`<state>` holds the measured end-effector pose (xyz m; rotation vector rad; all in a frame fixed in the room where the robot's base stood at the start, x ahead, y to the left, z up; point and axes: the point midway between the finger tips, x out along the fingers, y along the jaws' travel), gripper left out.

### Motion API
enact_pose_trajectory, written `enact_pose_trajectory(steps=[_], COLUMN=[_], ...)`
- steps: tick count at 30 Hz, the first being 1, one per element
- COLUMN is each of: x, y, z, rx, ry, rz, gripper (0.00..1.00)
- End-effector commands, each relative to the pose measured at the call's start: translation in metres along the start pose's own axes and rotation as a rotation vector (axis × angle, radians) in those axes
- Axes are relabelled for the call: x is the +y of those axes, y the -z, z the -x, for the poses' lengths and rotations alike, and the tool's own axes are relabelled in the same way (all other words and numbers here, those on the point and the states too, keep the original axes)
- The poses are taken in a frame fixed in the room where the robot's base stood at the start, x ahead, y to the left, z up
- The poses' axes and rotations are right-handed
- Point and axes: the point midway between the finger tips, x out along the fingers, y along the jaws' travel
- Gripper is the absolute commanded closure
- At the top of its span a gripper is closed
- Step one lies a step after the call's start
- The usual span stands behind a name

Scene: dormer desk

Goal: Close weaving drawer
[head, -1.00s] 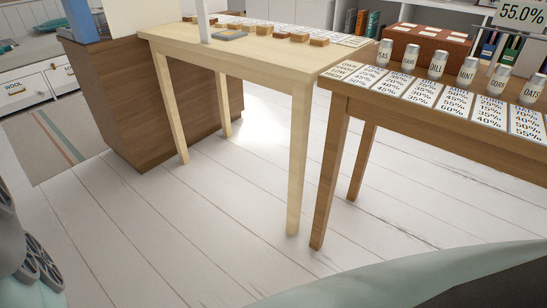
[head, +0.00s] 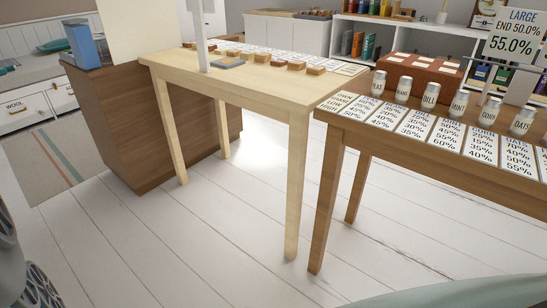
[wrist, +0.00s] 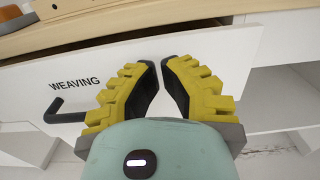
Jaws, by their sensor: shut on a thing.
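The weaving drawer (wrist: 204,58) has a white front with the black word WEAVING and fills the middle of the wrist view. A dark gap along its top edge, under the pale wooden top, shows it standing partly open. Its black bar handle (wrist: 68,117) shows at the left and runs behind my gripper's left finger. I cannot make out the weaving drawer in the head view.
A pale wooden table (head: 160,62) stands beside a brown table (head: 345,112) with labelled tins and cards. A brown cabinet (head: 120,125) is behind at left, near a white drawer marked WOOL (head: 18,118). The white plank floor (head: 190,240) in front is clear.

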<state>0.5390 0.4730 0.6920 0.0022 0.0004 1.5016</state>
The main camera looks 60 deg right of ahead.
Motion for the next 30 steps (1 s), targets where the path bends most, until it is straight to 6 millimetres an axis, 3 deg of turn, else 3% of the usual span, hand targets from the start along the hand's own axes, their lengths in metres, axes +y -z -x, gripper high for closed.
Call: enact_pose_trajectory(steps=[1, 18, 20, 21, 23, 30], x=[-0.006, -0.004, -0.003, -0.003, -0.002, -0.003], y=[-0.007, -0.002, -0.001, -0.001, -0.001, 0.000], z=[0.010, 0.090, 0.094, 0.096, 0.098, 0.100], rx=[0.001, 0.001, 0.000, 0.000, 0.000, 0.000], ry=[0.015, 0.013, 0.010, 0.007, 0.006, 0.006], rz=[-0.003, 0.000, -0.001, -0.001, 0.000, 0.002], gripper=[1.00, 1.00, 1.00, 0.94, 1.00, 1.00])
